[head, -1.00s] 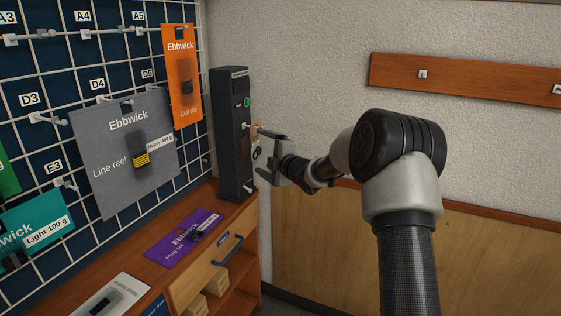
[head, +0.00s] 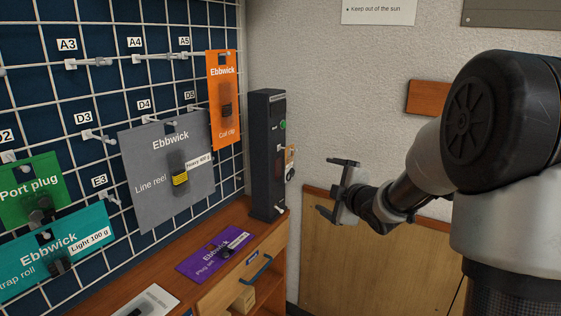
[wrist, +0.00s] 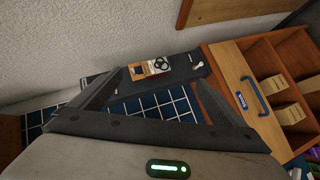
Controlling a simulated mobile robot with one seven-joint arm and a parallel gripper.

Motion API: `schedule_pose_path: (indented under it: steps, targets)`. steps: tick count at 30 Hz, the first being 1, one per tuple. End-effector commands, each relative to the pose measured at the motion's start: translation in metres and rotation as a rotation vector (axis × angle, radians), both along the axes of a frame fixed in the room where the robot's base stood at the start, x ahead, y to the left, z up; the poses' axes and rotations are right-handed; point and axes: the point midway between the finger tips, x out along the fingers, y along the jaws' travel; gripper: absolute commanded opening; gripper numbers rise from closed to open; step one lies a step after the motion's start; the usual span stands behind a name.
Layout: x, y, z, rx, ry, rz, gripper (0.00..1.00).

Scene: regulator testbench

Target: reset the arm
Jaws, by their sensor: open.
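My gripper (head: 338,187) is open and empty in the head view. It hangs in the air to the right of the dark upright testbench box (head: 266,150), apart from it. In the wrist view the two fingers of my gripper (wrist: 158,82) are spread. The box stands on the wooden cabinet top and carries a green button.
A pegboard grid (head: 100,80) on the left holds a grey Line reel card (head: 145,190), an orange Coil clip card (head: 222,75), a green card (head: 20,190) and a teal card (head: 85,225). A purple card (head: 200,262) lies on the cabinet top (head: 160,275). A drawer handle (head: 258,270) juts out below.

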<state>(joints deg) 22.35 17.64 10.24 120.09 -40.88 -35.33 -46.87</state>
Motion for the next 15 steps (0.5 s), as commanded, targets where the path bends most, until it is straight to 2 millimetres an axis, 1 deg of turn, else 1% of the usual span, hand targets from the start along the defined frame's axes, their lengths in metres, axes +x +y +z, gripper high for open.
schedule_pose_path:
  steps: [1, 2, 5, 6, 8, 9, 11, 12, 14, 15]
  targets:
    - [-0.016, 0.001, 0.02, 0.036, 0.052, -0.077, 0.95]
    - [-0.028, -0.001, 0.026, 0.071, 0.094, -0.135, 0.95]
    - [-0.076, -0.006, 0.04, 0.209, 0.227, -0.332, 0.95]
    - [-0.1, -0.007, 0.044, 0.272, 0.278, -0.411, 0.95]
    - [-0.138, -0.005, 0.046, 0.373, 0.354, -0.526, 0.95]
    - [-0.164, -0.002, 0.046, 0.443, 0.403, -0.6, 0.95]
    - [-0.202, 0.003, 0.043, 0.54, 0.473, -0.696, 0.95]
    - [-0.225, 0.007, 0.041, 0.594, 0.513, -0.748, 0.95]
    - [-0.255, 0.012, 0.036, 0.667, 0.567, -0.814, 0.95]
    - [-0.274, 0.017, 0.033, 0.71, 0.601, -0.85, 0.95]
